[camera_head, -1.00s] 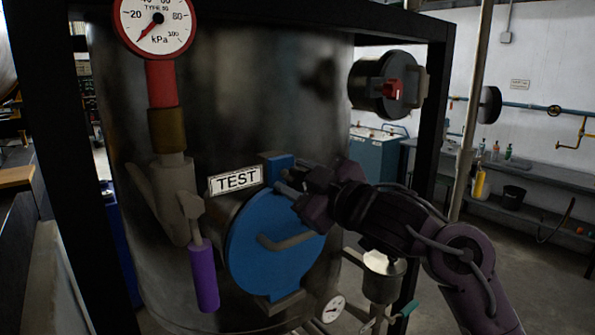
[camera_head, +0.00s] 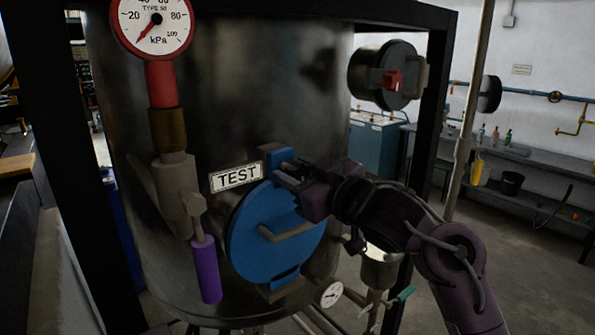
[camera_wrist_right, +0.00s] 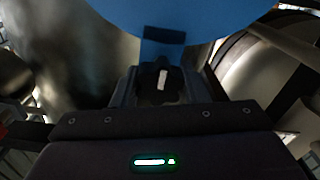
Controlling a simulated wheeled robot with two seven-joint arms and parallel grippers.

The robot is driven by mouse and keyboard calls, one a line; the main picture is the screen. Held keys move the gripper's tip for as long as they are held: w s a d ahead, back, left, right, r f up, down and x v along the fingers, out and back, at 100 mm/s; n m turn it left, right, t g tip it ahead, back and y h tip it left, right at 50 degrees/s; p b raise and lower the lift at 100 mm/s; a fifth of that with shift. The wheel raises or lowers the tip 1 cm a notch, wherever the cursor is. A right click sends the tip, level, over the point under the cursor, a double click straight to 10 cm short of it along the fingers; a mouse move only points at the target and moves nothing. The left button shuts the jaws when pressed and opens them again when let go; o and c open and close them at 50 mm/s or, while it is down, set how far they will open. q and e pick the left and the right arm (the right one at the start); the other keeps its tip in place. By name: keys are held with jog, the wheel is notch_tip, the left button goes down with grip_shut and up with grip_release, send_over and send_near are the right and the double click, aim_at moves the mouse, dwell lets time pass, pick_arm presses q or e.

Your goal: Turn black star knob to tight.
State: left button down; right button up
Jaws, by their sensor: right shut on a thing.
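The black star knob (camera_wrist_right: 158,82) shows in the right wrist view, between the two fingers of my right gripper (camera_wrist_right: 161,88), with a pale mark on its face. It sits at a blue tab on the edge of the round blue hatch cover (camera_head: 255,252). In the head view my right gripper (camera_head: 288,178) is at the cover's upper right edge, shut on the knob, and its fingers hide the knob. The cover has a grey bar handle (camera_head: 288,231). A white TEST label (camera_head: 236,177) is just left of the gripper. My left gripper is out of view.
The hatch is on a large metal tank (camera_head: 225,85). A pressure gauge (camera_head: 150,25) and a purple-handled valve (camera_head: 206,270) stand to the left. A black frame post (camera_head: 430,110) is at the right. A funnel (camera_head: 380,265) hangs below my right arm.

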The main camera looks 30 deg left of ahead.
aim_at(303, 176)
jog(key=shift+f, duration=0.15)
jog(key=o, duration=1)
jog(key=shift+c, duration=0.2)
jog(key=b+v, duration=0.3)
jog(key=v, duration=0.4)
jog(key=shift+w+f, duration=0.1)
jog(key=shift+w, duration=0.05)
jog(key=shift+s+d, duration=0.25)
jog(key=shift+d, duration=0.1)
